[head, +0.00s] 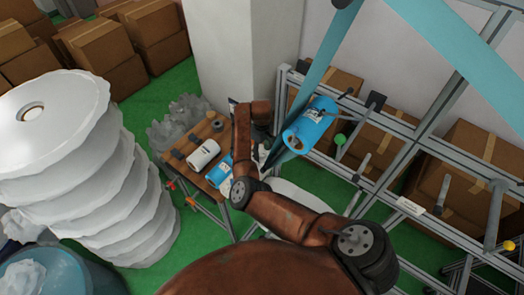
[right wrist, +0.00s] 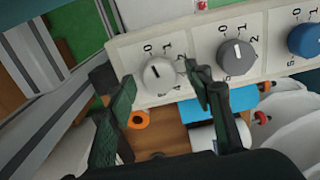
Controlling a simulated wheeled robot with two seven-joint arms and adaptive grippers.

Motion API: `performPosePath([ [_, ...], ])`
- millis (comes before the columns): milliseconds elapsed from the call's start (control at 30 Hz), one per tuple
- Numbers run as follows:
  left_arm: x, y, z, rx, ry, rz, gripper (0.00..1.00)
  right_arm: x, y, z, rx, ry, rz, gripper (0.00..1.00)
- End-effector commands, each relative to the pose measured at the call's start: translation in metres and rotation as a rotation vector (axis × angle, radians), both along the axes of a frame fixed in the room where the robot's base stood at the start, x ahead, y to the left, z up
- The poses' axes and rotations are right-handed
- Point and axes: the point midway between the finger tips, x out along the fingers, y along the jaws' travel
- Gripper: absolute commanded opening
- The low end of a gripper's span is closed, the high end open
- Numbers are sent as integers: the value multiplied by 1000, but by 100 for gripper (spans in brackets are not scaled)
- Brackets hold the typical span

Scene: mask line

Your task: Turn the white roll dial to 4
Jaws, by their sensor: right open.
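The white roll dial (right wrist: 158,76) is at the left end of a cream panel (right wrist: 197,42) in the right wrist view. Its mark appears to point up near the 0; a 1 shows beside it and a 4 is printed at its lower right. My right gripper (right wrist: 161,80) is open, with one dark finger to the left of the white dial and the other to its right. I cannot tell whether the fingers touch it. In the head view my right arm hides most of this spot and the dial cannot be made out. My left gripper is not in view.
A grey dial (right wrist: 237,58) and a blue dial (right wrist: 304,40) sit to the right on the same panel. A wooden table (head: 186,168) holds a white roll (head: 203,154). A blue roll (head: 309,127) hangs on the metal frame. Large white rolls (head: 60,170) stand at left.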

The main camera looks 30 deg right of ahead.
Motion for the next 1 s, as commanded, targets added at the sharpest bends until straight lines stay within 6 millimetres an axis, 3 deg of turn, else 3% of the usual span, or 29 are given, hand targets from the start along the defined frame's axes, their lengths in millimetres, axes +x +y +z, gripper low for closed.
performPosePath([
  [300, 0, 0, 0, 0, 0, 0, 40, 0, 0, -3, 0, 0, -1, 47],
  [900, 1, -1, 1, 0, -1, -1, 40, 0, 0, -3, -1, 0, -1, 6],
  [1000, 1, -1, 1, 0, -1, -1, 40, 0, 0, -3, -1, 0, -3, 5],
])
